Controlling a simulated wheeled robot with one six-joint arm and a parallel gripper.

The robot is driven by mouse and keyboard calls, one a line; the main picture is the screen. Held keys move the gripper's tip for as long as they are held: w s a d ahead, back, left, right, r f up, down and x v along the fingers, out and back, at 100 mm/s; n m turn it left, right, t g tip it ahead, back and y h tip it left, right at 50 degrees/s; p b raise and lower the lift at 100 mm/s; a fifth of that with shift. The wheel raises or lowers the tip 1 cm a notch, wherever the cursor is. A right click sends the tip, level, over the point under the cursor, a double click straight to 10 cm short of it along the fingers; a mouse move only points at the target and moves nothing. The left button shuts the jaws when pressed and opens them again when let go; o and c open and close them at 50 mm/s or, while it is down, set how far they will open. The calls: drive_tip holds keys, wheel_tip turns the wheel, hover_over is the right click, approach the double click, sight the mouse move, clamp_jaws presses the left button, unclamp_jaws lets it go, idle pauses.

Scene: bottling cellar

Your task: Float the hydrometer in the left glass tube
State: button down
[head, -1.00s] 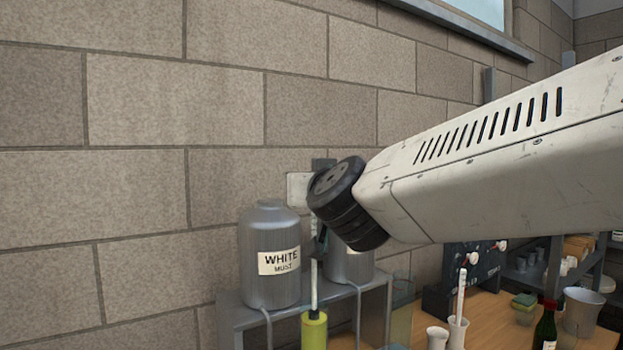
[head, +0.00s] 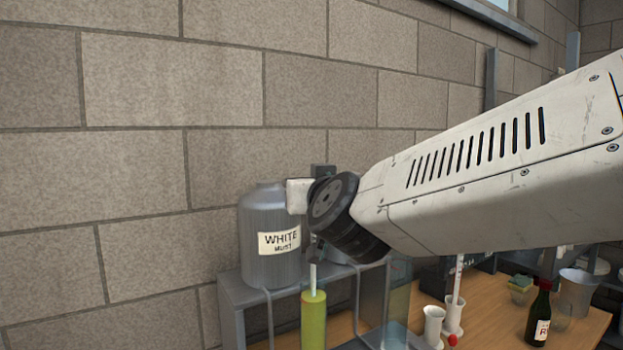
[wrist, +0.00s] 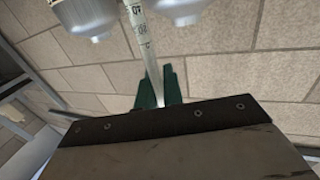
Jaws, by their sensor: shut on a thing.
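My gripper (head: 315,250) is shut on the hydrometer, a thin pale stem (head: 313,276) that points down from the jaws. In the wrist view the stem (wrist: 141,38) with its printed scale runs up from between the dark green fingers (wrist: 160,85). The left glass tube (head: 313,325), full of yellow-green liquid, stands right below. The stem meets the tube's top in the picture; its lower end seems to be inside, but I cannot tell how deep. The right glass tube (head: 396,300) is clear and stands to the right.
A grey metal stand (head: 233,300) behind holds a vessel labelled WHITE MUST (head: 268,225) and another, mostly hidden by my arm. On the wooden bench at right are a white cup (head: 432,325), a white holder with a thermometer-like stick (head: 458,275), and a dark bottle (head: 538,312).

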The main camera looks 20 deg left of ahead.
sight(314, 232)
drive_tip(key=shift+f, duration=4.05)
